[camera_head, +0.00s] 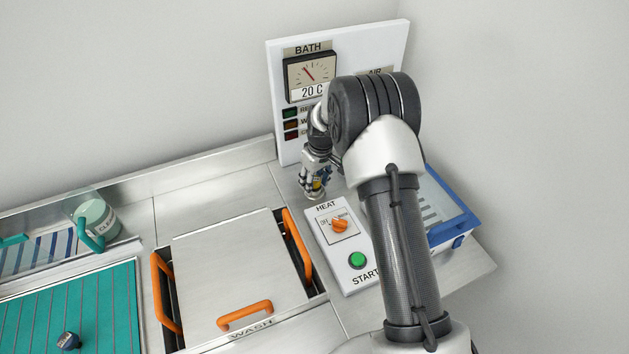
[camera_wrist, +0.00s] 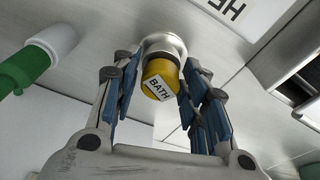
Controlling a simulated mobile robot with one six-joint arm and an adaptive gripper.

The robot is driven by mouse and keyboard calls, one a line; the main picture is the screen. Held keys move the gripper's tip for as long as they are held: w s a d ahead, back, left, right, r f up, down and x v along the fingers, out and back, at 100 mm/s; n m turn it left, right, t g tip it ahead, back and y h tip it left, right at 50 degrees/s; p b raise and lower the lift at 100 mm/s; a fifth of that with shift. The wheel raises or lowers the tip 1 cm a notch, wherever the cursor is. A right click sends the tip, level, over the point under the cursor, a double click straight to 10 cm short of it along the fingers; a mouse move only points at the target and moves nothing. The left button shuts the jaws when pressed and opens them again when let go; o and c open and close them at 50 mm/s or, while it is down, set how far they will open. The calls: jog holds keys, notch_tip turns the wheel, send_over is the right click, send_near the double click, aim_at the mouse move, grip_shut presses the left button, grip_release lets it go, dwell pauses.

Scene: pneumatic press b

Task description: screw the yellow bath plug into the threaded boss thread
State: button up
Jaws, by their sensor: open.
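The yellow bath plug (camera_wrist: 160,80), with a white BATH label, shows in the wrist view between my fingers. It sits at the mouth of a round pale metal boss (camera_wrist: 165,43). How far it is threaded in I cannot tell. My gripper (camera_wrist: 160,70) is open, with one blue-padded finger on each side of the plug and gaps at both sides. In the head view my gripper (camera_head: 316,180) hangs behind the heat control box, and a small bit of yellow (camera_head: 317,186) shows at its fingertips. The boss is hidden there.
The heat box (camera_head: 340,245) with an orange knob and green START button stands close in front of my gripper. A gauge panel (camera_head: 290,130) rises behind. A lidded wash tank (camera_head: 240,265) with orange handles is left. A blue-rimmed bin (camera_head: 450,225) is right, partly behind my arm.

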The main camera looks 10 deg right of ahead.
jog(key=shift+c, duration=0.2)
jog(key=c, duration=0.4)
jog(key=shift+m, duration=0.8)
jog(key=shift+m+h+p, duration=0.3)
jog(key=shift+m+p, duration=0.05)
jog(key=shift+m, duration=0.55)
jog(key=shift+c, duration=0.6)
jog(key=shift+s, duration=0.1)
jog(key=shift+f+m, duration=0.1)
jog(key=shift+m, duration=0.8)
jog(key=shift+s, duration=0.1)
